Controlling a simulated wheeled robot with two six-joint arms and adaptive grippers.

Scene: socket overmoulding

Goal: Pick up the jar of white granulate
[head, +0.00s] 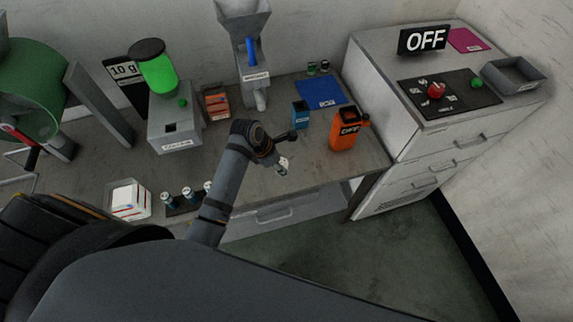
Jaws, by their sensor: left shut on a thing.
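My left gripper (282,168) is over the bench's front part, at the end of my arm that comes up from below. It is shut on a small pale thing, which looks like the jar of white granulate (283,161). The jar is mostly covered by the fingers and too small to read. It cannot be told whether it is clear of the bench. A dark rack (178,210) left of the arm holds small jars with pale tops, partly hidden by my arm. My right gripper is not in view.
An orange can (343,135) and a small blue box (300,114) stand right of the gripper. A blue mat (325,93) lies behind. A grey dosing machine (174,126) and a white box (129,199) are to the left. A drawer cabinet (440,143) bounds the right.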

